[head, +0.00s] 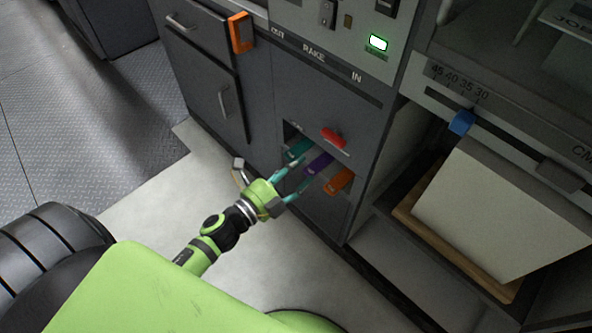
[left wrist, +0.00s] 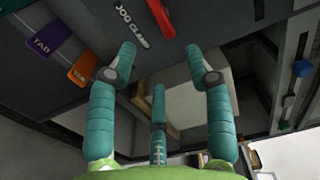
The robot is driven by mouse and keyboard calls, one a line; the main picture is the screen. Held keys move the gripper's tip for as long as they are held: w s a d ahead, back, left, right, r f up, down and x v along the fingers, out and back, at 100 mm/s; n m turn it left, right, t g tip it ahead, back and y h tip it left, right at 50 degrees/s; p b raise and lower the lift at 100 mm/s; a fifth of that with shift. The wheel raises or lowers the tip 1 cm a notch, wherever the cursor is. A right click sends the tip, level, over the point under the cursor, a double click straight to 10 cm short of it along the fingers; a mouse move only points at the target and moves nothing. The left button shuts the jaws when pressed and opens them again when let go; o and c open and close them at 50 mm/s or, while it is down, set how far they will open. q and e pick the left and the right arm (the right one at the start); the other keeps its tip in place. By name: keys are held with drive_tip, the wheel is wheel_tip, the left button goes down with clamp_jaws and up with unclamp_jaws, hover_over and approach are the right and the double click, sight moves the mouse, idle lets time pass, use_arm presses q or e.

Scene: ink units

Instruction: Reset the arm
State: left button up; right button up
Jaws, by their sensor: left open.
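My left gripper (head: 306,170) reaches from the lower left toward the dark cabinet front. Its teal fingers are spread and nothing shows between them. In the left wrist view the open fingers (left wrist: 161,50) also show, with a third finger between. In the head view the fingertips are close in front of a teal unit (head: 298,149), a purple unit (head: 320,163) and an orange unit (head: 340,181) in a slot; I cannot tell whether they touch. The purple unit (left wrist: 52,32) and orange unit (left wrist: 82,69) also show in the left wrist view. My right gripper is not in view.
A red handle (head: 334,138) sits above the slot. An orange handle (head: 240,32) is on the upper cabinet. A pale paper stack (head: 500,212) on a wooden board (head: 430,237) stands in the right bay, below a blue slider (head: 461,122). The floor (head: 170,215) at left is clear.

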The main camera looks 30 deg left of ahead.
use_arm(q)
drive_tip(key=shift+f, duration=0.1)
drive_tip(key=s+a+f+n+g+y+p, duration=0.25)
drive_tip(key=s+f+n, duration=0.2)
drive_tip(key=f, duration=0.55)
drive_tip(key=s+a+f+n+g+y+p, duration=0.2)
drive_tip(key=s+f+n+g+y+p, duration=0.15)
drive_tip(key=f+n, duration=0.4)
drive_tip(key=s+d+f+n+g+p, duration=0.1)
drive_tip(key=s+f+n+g+p, duration=0.2)
drive_tip(key=s+f, duration=0.4)
drive_tip(key=s+f+n+g+p, duration=0.2)
drive_tip(key=s+f+n+g, duration=0.2)
drive_tip(key=s, duration=1.7)
wheel_tip(320, 180, down, 3)
drive_tip(key=g, duration=0.3)
drive_tip(key=shift+s+d+r+n+p, duration=0.15)
drive_tip(key=shift+s+d+n+p, duration=0.2)
drive_tip(key=shift+s+n+p, duration=0.05)
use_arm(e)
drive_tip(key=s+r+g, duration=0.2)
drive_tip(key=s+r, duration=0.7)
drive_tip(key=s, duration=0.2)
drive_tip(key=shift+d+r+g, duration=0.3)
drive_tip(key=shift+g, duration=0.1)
